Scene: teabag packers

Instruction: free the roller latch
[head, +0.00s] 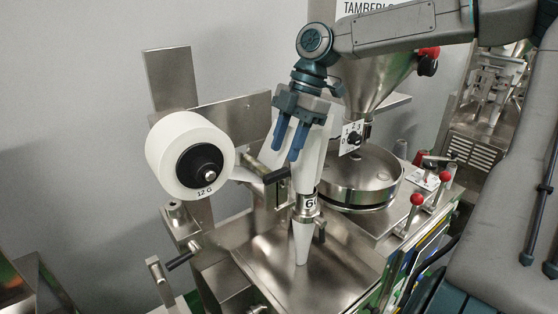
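My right gripper (286,152) comes down from the upper right with its two blue fingers pointing down and apart. Nothing shows held between them. A black-handled lever (276,175) lies just below the fingertips, in front of the white forming tube (313,150); contact cannot be told. A second black-handled lever (180,261) sits at lower left, below the paper roll (172,130) marked 12 G. Which lever is the roller latch is not labelled. My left gripper is not in view.
Red-knobbed levers (416,199) stand at right. A sloped steel plate (320,275) lies under the pointed tube end. A grey wall is behind.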

